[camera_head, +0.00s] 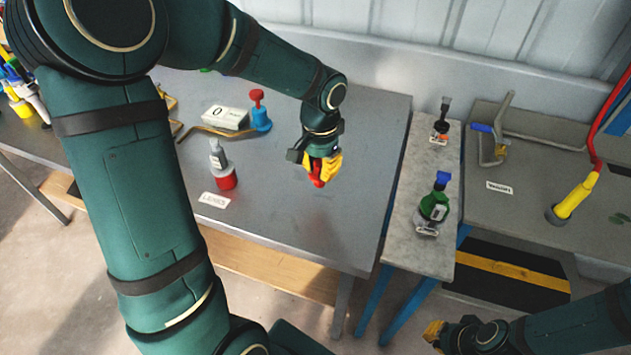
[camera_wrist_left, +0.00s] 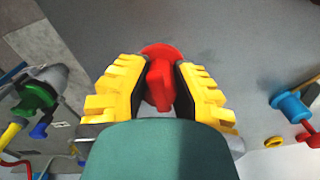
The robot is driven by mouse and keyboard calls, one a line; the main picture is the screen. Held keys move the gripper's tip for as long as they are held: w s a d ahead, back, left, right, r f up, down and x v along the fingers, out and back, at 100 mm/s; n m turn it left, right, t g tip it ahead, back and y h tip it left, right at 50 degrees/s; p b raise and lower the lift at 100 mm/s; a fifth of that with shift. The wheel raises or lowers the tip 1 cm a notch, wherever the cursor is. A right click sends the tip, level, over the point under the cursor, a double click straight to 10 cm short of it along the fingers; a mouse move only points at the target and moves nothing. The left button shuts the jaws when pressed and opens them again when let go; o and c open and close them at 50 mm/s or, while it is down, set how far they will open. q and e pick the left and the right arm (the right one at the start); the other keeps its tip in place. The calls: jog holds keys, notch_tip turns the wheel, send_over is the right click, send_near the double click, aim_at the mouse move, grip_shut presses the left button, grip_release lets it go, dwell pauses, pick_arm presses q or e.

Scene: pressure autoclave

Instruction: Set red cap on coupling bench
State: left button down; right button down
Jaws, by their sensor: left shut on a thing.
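My left gripper (camera_head: 322,165) is shut on the red cap (camera_head: 318,181), over the right part of a grey metal bench (camera_head: 290,225). In the left wrist view the yellow fingers of my left gripper (camera_wrist_left: 160,85) clasp the upright handle of the red cap (camera_wrist_left: 161,52), and its round red flange shows beyond them. I cannot tell whether the cap touches the bench top. My right gripper (camera_head: 435,333) is low at the right, in front of the benches; its fingers are too small to read. I cannot tell which surface is the coupling bench.
A grey bottle with a red base (camera_head: 222,165), a white display box (camera_head: 225,118) and a blue fitting with a red knob (camera_head: 260,115) stand on the grey bench. Another bench (camera_head: 520,220) is farther right.

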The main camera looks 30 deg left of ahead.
aim_at(320, 184)
pick_arm(q)
notch_tip(320, 184, down, 6)
jog(key=shift+r+b, duration=0.25)
jog(key=shift+b, duration=0.45)
jog(key=shift+r, duration=0.1)
jog(key=c, duration=0.9)
grip_release()
jog(key=shift+o, duration=0.2)
jog(key=shift+r, duration=0.4)
notch_tip(320, 184, up, 11)
jog(key=p, duration=0.3)
jog(key=shift+r, duration=0.1)
